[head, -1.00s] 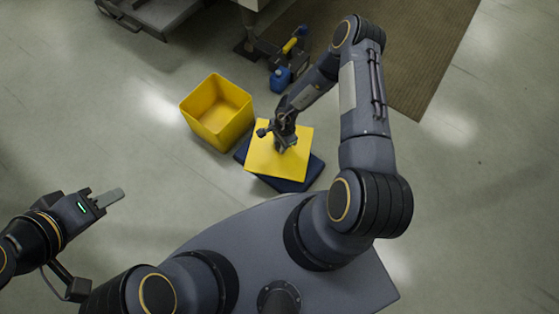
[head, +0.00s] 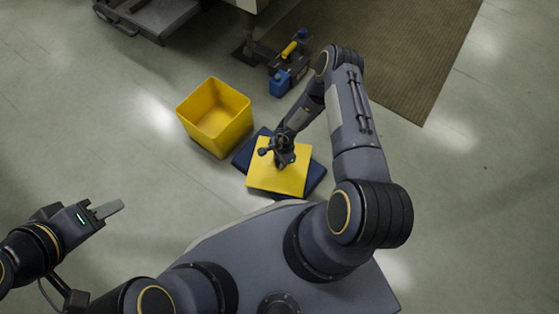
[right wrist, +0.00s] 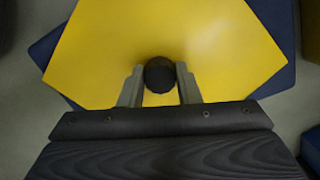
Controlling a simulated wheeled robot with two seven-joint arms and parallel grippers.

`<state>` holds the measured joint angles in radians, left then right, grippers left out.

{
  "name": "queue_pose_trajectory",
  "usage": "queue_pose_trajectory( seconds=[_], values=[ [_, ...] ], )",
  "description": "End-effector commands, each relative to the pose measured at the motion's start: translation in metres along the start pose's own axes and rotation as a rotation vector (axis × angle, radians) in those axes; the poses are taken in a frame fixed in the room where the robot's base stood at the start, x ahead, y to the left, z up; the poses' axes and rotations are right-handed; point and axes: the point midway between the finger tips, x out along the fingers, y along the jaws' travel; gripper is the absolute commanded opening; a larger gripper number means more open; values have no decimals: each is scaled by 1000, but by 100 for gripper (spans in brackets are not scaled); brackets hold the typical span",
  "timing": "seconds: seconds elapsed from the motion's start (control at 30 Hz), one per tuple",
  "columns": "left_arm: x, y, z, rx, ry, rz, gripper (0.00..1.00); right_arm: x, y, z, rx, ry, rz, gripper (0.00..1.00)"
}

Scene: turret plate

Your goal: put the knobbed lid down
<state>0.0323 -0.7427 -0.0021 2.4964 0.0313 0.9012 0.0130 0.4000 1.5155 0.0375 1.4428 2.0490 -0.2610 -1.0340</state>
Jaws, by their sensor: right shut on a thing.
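The knobbed lid (head: 267,178) is a flat yellow square with a dark round knob (right wrist: 159,75). It lies over a dark blue mat (head: 317,178), turned relative to it; I cannot tell whether it touches the mat. My right gripper (head: 284,158) is above the lid, and in the right wrist view my right gripper (right wrist: 159,85) has its two fingers on either side of the knob, shut on it. My left gripper (head: 108,209) is at the lower left, far from the lid, its fingers seen edge-on so their gap is unclear.
An open, empty yellow bin (head: 220,127) stands just left of the mat. A blue container (head: 280,84) and dark equipment sit behind it. A brown ribbed rug (head: 400,60) lies at the back right. Bare floor (head: 470,210) is free to the right.

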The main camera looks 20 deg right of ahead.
Motion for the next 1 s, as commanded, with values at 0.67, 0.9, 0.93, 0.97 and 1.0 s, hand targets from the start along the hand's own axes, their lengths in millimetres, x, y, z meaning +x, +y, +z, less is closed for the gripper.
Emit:
queue_pose_trajectory(
  seconds=[0.67,0.9,0.93,0.97,1.0],
  values=[
    [-3,2,-2,0,0,0,36,-6,0,0,1,0,0,52],
    [-20,9,-10,0,0,0,36,-56,-1,0,3,-1,-2,52],
    [-22,10,-11,0,0,0,36,-62,-1,0,1,-1,-3,52],
    [-24,11,-12,0,0,0,36,-69,0,0,1,-1,-1,52],
    [-27,12,-14,0,0,0,36,-78,0,0,3,0,-1,52]
  ],
)
